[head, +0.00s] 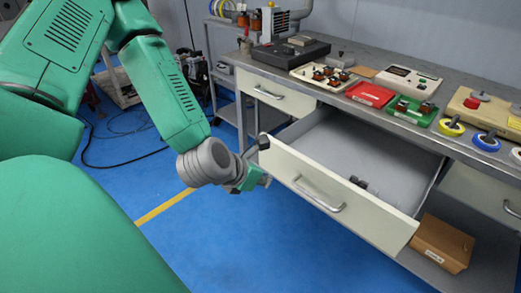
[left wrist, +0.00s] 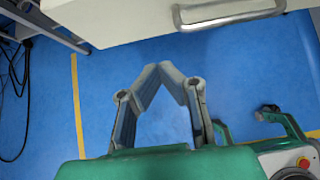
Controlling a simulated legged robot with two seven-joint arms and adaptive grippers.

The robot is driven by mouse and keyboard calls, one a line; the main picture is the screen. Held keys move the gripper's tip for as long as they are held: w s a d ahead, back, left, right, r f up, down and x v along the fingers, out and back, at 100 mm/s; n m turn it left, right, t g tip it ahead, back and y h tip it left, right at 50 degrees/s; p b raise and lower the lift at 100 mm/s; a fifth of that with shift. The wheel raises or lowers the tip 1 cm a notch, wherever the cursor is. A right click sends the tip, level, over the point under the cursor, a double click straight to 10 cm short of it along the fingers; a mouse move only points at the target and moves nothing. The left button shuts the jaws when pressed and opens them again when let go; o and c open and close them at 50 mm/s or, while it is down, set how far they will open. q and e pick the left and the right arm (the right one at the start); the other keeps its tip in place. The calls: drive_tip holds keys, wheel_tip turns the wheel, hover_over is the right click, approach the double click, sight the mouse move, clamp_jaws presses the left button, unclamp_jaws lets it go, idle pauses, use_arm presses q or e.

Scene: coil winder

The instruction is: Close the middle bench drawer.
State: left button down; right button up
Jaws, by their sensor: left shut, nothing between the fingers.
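The middle bench drawer (head: 330,190) is pulled far out from the bench in the head view, its inside showing a few small dark parts. Its bar handle (head: 318,194) is on the front face; the handle also shows at the top of the left wrist view (left wrist: 228,14). My left gripper (head: 262,160) is near the left end of the drawer front; I cannot tell whether it touches. In the left wrist view my left gripper (left wrist: 172,72) has its fingertips together, with nothing between them, below the drawer front (left wrist: 110,18). My right gripper is not in view.
The bench top (head: 365,85) carries trays, tape rolls and boxes. A left drawer (head: 275,92) is shut. A cardboard box (head: 442,243) sits on the lower shelf under the open drawer. Blue floor (head: 240,250) is clear in front; cables lie at left.

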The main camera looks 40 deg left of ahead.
sight(290, 174)
use_arm(q)
drive_tip(key=x, duration=0.3)
drive_tip(key=w+a+b+x, duration=0.1)
drive_tip(key=x, duration=0.2)
drive_tip(key=r+x, duration=0.1)
drive_tip(key=x, duration=0.2)
drive_tip(key=shift+w+a, duration=0.15)
drive_tip(key=shift+w, duration=0.1)
drive_tip(key=shift+w+d+r, duration=0.15)
drive_tip(key=shift+w+d, duration=0.15)
drive_tip(key=shift+w, duration=0.15)
drive_tip(key=shift+w+d, duration=0.1)
drive_tip(key=shift+d, duration=0.1)
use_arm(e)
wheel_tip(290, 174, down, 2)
use_arm(q)
drive_tip(key=shift+a, duration=0.1)
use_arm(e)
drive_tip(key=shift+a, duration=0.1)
